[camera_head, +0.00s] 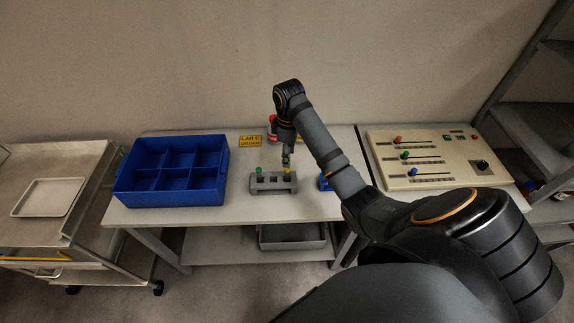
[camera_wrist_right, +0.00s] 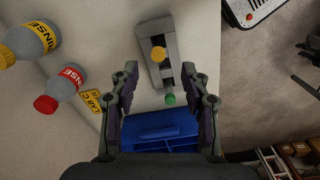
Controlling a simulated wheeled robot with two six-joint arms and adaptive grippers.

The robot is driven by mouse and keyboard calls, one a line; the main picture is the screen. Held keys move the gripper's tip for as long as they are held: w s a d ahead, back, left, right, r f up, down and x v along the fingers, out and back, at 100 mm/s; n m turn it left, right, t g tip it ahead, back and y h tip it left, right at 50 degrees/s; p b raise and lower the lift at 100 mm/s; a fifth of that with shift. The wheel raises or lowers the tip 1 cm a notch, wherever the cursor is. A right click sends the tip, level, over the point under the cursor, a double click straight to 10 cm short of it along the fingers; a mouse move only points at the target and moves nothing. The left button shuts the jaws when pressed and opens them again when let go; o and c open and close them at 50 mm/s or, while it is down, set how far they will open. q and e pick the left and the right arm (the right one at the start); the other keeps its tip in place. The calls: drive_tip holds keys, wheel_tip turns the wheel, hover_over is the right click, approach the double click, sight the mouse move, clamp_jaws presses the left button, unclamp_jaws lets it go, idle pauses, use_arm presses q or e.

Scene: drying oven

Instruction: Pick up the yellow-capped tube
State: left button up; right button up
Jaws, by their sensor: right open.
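The yellow-capped tube (camera_head: 286,170) stands in a small grey rack (camera_head: 272,187) on the table. In the right wrist view its yellow cap (camera_wrist_right: 158,54) shows from above, in the rack (camera_wrist_right: 150,28). A green-capped tube (camera_head: 259,173) stands in the same rack, to the left, and it also shows in the right wrist view (camera_wrist_right: 169,98). My right gripper (camera_head: 286,158) is above the rack, close over the yellow cap. Its fingers (camera_wrist_right: 161,72) are apart with nothing gripped between them. My left gripper is not in view.
A blue divided bin (camera_head: 143,200) stands left of the rack. Rinse bottles (camera_wrist_right: 62,88) and a yellow sign (camera_head: 250,141) are behind it. A small blue object (camera_head: 323,184) lies to the right. A control panel (camera_head: 430,157) is further right. The table front is clear.

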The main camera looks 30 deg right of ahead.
sight(287, 172)
wheel_tip(287, 172, down, 5)
drive_tip(key=b, duration=0.4)
drive_tip(key=shift+r, duration=0.15)
drive_tip(key=shift+w+f+b, duration=0.1)
drive_tip(key=shift+f+b, duration=0.3)
drive_tip(key=shift+f+b, duration=0.3)
drive_tip(key=shift+b, duration=0.05)
wheel_tip(287, 172, down, 3)
drive_tip(key=b, duration=0.3)
drive_tip(key=shift+w+a+r, duration=0.15)
drive_tip(key=shift+w+f+p, duration=0.15)
drive_tip(key=shift+f+p, duration=0.35)
drive_tip(key=shift+f, duration=0.3)
drive_tip(key=shift+r, duration=0.1)
drive_tip(key=shift+c, duration=0.9)
drive_tip(key=c, duration=0.7)
